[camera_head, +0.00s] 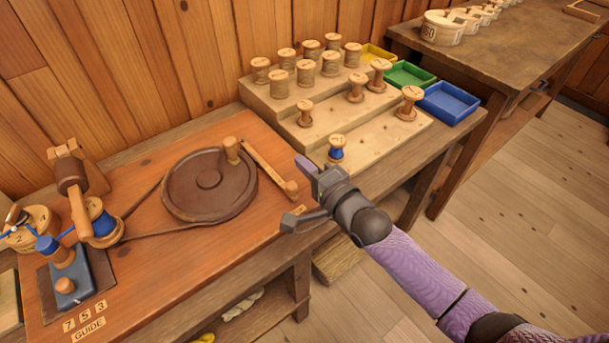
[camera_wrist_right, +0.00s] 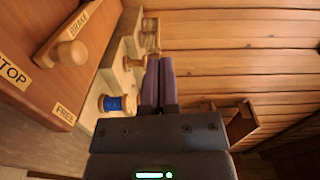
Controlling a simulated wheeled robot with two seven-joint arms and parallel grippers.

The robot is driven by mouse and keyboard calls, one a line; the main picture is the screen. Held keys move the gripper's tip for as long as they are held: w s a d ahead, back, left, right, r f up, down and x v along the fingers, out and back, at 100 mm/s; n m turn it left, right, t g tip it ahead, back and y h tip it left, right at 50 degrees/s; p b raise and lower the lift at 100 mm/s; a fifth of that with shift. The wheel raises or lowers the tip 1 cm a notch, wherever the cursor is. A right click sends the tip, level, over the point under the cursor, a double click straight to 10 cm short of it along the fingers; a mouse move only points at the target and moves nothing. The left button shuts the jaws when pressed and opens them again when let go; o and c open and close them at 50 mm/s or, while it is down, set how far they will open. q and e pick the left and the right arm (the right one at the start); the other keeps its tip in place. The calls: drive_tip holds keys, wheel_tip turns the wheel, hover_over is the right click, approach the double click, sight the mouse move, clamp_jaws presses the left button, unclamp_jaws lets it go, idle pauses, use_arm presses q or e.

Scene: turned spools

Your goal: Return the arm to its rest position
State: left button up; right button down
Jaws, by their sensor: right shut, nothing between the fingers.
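My right gripper (camera_head: 302,163) is shut and empty, reaching in from the lower right over the front edge of the bench. In the right wrist view its two purple fingers (camera_wrist_right: 159,84) lie together. A spool with blue thread (camera_head: 336,149) stands upright on the lowest step of the wooden rack (camera_head: 385,143), just beyond the gripper and apart from it in the head view. It also shows in the wrist view (camera_wrist_right: 118,103), left of the fingers. My left gripper is not in view.
The brake lever's knob (camera_head: 291,188) is close to the gripper. A dark wheel (camera_head: 210,185) and a winder with a blue spool (camera_head: 101,218) are on the bench. Several bare spools stand on the rack. Yellow, green and blue trays (camera_head: 447,103) sit beside it. Open floor lies right.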

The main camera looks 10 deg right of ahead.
drive_tip(key=shift+d+r, duration=0.2)
drive_tip(key=shift+r, duration=0.6)
